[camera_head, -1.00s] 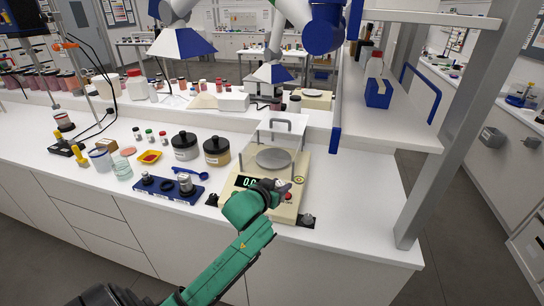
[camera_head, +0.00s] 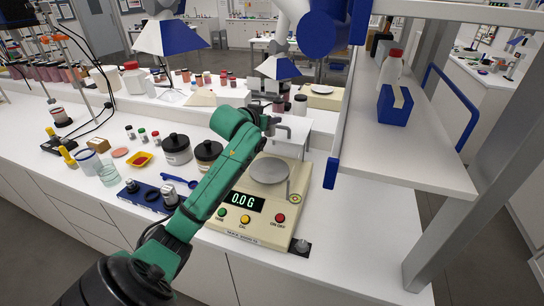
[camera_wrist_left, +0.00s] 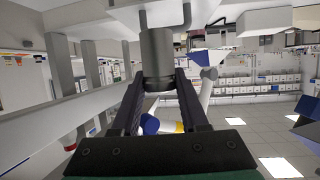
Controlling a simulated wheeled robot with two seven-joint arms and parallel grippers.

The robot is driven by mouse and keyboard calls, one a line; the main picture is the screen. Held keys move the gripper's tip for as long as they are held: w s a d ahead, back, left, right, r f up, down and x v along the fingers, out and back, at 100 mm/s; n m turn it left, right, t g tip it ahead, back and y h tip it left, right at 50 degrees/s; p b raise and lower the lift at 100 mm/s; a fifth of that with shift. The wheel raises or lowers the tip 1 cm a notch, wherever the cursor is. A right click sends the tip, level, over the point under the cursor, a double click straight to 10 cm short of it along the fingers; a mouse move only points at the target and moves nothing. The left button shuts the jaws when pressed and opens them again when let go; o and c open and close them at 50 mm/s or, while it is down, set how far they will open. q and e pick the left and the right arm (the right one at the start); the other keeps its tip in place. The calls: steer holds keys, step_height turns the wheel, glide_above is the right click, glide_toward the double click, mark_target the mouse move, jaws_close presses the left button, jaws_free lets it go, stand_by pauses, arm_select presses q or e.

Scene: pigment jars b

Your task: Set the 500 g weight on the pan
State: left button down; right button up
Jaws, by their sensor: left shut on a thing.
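The round pan (camera_head: 268,171) is bare on the cream balance (camera_head: 262,228), whose display reads 0.0 G. The weight is apart from the pan. My right gripper is not in view.
A blue rack (camera_head: 140,200) with metal weights stands left of the balance, partly behind my arm. A white shelf (camera_head: 405,150) overhangs the right. Bench right of the balance is mostly clear.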

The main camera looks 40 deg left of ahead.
mark_target(267, 134)
arm_select(q)
steer(key=f, duration=0.1)
steer(key=s+f, duration=0.1)
steer(key=f, duration=0.1)
steer(key=f+p, duration=0.1)
steer(key=shift+s+f, duration=0.25)
steer(key=shift+f, duration=0.1)
steer(key=f, duration=0.3)
steer(key=w+f+p, duration=0.1)
steer(key=f, duration=0.5)
steer(key=shift+w+a, duration=0.1)
steer(key=shift+w, duration=0.2)
steer(key=shift+s+f, duration=0.15)
steer(key=shift+c, duration=2.1)
jaws_free()
steer(key=shift+f, duration=0.2)
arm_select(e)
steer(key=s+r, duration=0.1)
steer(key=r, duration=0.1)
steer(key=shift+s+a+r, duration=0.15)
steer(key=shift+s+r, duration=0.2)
arm_select(q)
steer(key=shift+r, duration=0.1)
steer(key=shift+s, duration=0.15)
